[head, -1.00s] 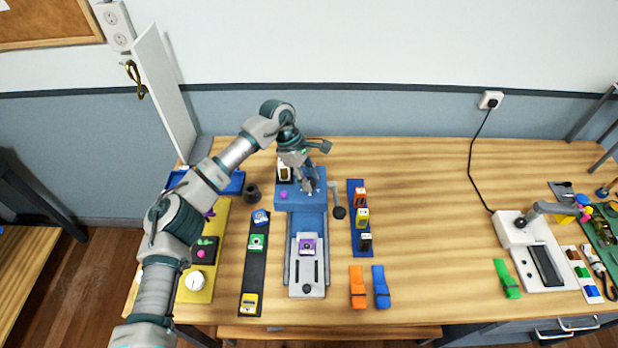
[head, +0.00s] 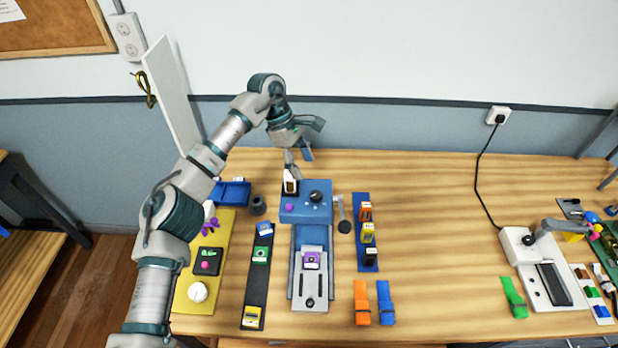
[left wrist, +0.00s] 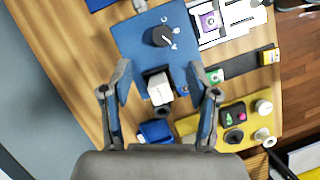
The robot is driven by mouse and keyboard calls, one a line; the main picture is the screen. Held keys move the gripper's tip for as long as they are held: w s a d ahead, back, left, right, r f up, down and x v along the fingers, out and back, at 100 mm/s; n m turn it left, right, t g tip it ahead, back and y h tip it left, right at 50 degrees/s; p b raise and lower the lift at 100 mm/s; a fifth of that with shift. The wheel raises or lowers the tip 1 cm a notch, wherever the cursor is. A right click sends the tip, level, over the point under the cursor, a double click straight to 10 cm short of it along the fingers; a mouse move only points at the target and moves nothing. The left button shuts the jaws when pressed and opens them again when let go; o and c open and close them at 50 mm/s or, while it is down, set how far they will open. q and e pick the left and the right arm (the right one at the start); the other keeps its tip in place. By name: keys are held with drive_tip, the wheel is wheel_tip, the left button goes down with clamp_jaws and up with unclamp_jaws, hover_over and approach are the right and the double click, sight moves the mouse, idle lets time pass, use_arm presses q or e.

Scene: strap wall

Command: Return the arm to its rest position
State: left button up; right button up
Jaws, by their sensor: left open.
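My left arm comes in from the left of the head view and reaches over the back of the bench. My left gripper (head: 298,158) is open and raised above the back end of the blue machine (head: 305,213). In the left wrist view its two fingers (left wrist: 166,98) are spread apart, with a white block (left wrist: 158,88) visible between and beyond them. I cannot tell how far the fingers are from that block. In the head view the white-and-black block (head: 290,183) stands at the machine's back left corner, just below the fingertips. My right gripper is not in view.
A black knob (head: 316,197) and a crank (head: 343,226) stick up from the machine. A yellow board (head: 190,292), a black strip (head: 252,290) and a blue strip (head: 367,266) lie beside it. A white panel (head: 172,95) stands behind my arm. The bench's right middle is clear.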

use_arm(q)
drive_tip(key=shift+v, duration=1)
